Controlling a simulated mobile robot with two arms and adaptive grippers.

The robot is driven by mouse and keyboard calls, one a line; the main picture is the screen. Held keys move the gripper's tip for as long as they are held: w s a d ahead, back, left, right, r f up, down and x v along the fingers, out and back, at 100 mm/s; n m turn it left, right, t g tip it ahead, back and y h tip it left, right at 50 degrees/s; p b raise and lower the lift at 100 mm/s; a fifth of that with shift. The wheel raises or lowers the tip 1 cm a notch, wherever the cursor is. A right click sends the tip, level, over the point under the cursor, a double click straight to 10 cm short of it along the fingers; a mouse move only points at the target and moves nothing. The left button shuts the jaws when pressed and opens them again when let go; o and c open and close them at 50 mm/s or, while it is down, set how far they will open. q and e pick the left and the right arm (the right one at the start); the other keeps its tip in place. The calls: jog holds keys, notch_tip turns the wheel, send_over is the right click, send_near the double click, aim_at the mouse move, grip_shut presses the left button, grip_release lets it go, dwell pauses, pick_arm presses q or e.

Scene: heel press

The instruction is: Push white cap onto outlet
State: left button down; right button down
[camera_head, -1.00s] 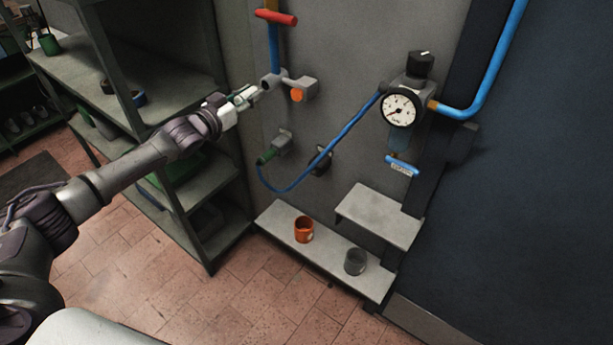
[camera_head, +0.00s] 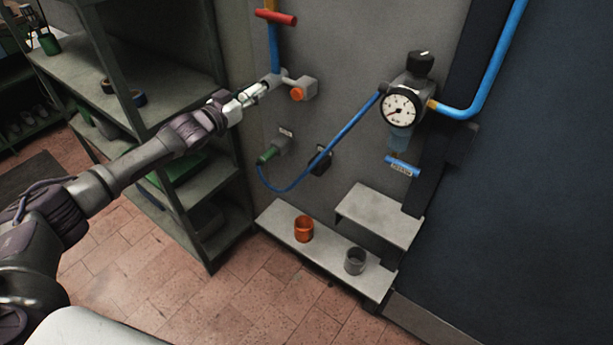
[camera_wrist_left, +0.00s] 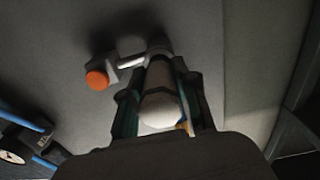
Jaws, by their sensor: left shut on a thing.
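My left gripper (camera_head: 260,90) reaches the grey wall from the left and is shut on the white cap. In the left wrist view the white cap (camera_wrist_left: 160,107) sits between the two fingers of the gripper (camera_wrist_left: 160,95). The grey outlet (camera_wrist_left: 158,47) is straight beyond the cap, in line with it; the head view shows the outlet (camera_head: 275,79) at the gripper's tip. The cap's far end is dim, so I cannot tell whether it touches the outlet. My right gripper is not in view.
An orange button (camera_head: 297,94) on a grey box is close to the right of the outlet. A red handle (camera_head: 277,17) is above. A blue hose (camera_head: 345,135) and a gauge (camera_head: 400,109) are to the right. Shelving (camera_head: 190,170) stands left, near my arm.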

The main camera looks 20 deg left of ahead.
pick_arm(q)
jog(key=shift+w+d+r, duration=0.1)
jog(key=shift+w+d, duration=0.1)
jog(key=shift+w, duration=0.4)
jog(key=c, duration=1.3)
grip_release()
jog(key=o, duration=0.5)
jog(key=shift+w+d, duration=0.15)
jog(key=shift+w, duration=0.05)
jog(key=shift+s, duration=0.1)
jog(key=shift+s+a+f, duration=0.2)
jog(key=shift+s+a, duration=0.05)
jog(key=shift+s, duration=0.15)
jog(key=v, duration=1.1)
jog(key=shift+r, duration=0.15)
